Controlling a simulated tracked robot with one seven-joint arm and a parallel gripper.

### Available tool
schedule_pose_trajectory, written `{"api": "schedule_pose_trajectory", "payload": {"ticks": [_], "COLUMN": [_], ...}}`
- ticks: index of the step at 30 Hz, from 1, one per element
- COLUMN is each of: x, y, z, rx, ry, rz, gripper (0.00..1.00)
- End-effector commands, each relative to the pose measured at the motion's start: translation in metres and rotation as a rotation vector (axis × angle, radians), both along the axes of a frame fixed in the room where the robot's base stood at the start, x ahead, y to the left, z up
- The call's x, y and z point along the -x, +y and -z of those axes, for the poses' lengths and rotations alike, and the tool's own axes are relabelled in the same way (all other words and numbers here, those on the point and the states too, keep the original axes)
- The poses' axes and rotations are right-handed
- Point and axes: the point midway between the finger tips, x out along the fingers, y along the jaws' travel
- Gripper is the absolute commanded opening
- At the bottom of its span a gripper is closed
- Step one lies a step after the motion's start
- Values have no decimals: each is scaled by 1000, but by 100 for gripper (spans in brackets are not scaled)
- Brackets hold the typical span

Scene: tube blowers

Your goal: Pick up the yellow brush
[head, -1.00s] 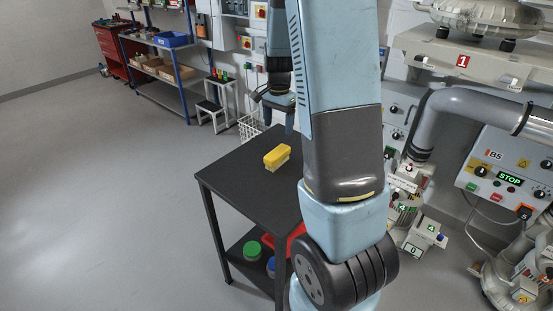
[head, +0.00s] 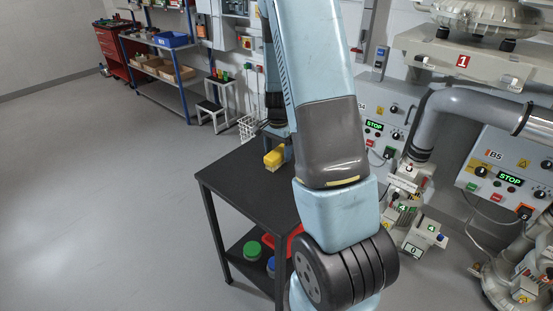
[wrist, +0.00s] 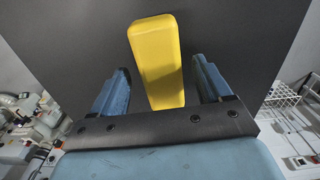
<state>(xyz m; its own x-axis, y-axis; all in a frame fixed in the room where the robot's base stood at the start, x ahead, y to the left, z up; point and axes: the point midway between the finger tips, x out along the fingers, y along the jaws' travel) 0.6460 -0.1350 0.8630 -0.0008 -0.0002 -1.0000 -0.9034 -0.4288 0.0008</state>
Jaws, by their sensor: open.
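The yellow brush (head: 273,161) lies on the black table top (head: 238,178), near its far side. In the wrist view the yellow brush (wrist: 157,60) shows as a long block with its near end between the fingers. My gripper (wrist: 162,82) is open, one blue finger on each side of the brush, with a visible gap on both sides. In the head view my gripper (head: 277,140) is just above and behind the brush and partly covers it. Whether the fingertips are level with the brush is hard to tell.
A lower shelf under the table holds a green-lidded tub (head: 252,250) and a red container (head: 294,240). A white wire basket (head: 247,127) stands behind the table. Tube blower machines with control panels (head: 505,170) stand at the right. The left floor is clear.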

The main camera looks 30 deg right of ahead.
Motion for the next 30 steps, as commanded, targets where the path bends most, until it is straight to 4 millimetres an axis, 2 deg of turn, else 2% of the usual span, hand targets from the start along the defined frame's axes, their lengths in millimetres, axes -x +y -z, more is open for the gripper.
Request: {"api": "schedule_pose_trajectory", "payload": {"ticks": [3,6,16,30], "x": [0,0,0,0], "y": [0,1,1,0], "z": [17,26,31,30], "rx": [0,0,0,0], "ry": [2,1,0,0], "rz": [3,3,2,2], "gripper": [78,78,78,33]}}
